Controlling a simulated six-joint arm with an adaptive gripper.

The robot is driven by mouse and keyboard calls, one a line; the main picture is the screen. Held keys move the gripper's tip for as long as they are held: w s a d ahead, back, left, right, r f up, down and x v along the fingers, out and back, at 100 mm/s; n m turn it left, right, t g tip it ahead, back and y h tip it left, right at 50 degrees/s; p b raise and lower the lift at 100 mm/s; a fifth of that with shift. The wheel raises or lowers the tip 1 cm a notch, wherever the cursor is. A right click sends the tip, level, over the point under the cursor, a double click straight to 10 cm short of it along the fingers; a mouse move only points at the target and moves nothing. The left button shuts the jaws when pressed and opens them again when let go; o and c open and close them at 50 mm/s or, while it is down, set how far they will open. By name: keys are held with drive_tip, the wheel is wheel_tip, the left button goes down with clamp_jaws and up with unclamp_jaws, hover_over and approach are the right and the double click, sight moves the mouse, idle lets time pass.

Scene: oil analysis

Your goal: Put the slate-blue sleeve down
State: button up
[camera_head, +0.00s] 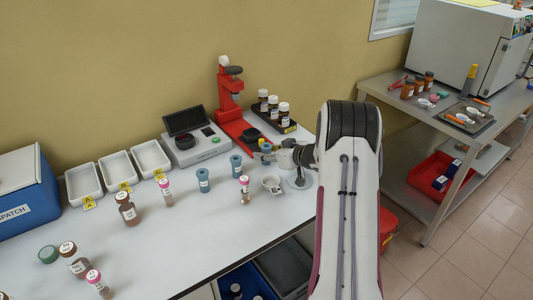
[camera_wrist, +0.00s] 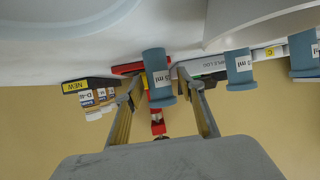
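The slate-blue sleeve (camera_wrist: 157,68) is between my two fingertips in the wrist view, which shows the scene upside down. My gripper (camera_wrist: 160,80) appears shut on its sides, with its wider rim nearer the bottom of the picture. In the head view my gripper (camera_head: 268,148) is by the red press's foot, and only a small part of the sleeve shows there. Whether its base touches the counter is hard to tell. Two similar sleeves stand to the left on the counter (camera_head: 225,230), one nearer (camera_head: 236,166) and one farther (camera_head: 203,180).
A red press (camera_head: 229,95) stands behind my gripper, with a rack of dark bottles (camera_head: 283,110) to its right. A scale (camera_head: 195,145) is left of it. A white cup (camera_head: 271,184) and a pink-capped vial (camera_head: 244,190) are in front.

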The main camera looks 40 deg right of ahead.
drive_tip(key=v, duration=1.1)
drive_tip(key=shift+s+r, duration=0.1)
drive_tip(key=shift+s, duration=0.3)
drive_tip(key=w+a+r+h, duration=0.2)
drive_tip(key=a+r+h, duration=0.15)
drive_tip(key=r, duration=0.75)
drive_tip(key=s+a+r+m+g+h, duration=0.2)
drive_tip(key=s+a+r+h, duration=0.1)
drive_tip(key=s+a+r, duration=0.45)
drive_tip(key=s+a+f+g+y, duration=0.2)
drive_tip(key=s+a, duration=1)
drive_tip(key=s, duration=0.1)
drive_tip(key=s+a+f+g+y, duration=0.2)
drive_tip(key=s+a+g, duration=0.1)
drive_tip(key=s+a, duration=0.9)
drive_tip(key=shift+s+a+y, duration=0.2)
drive_tip(key=shift+s+y, duration=0.15)
drive_tip(key=shift+s, duration=0.85)
drive_tip(key=shift+f, duration=0.15)
idle(0.8)
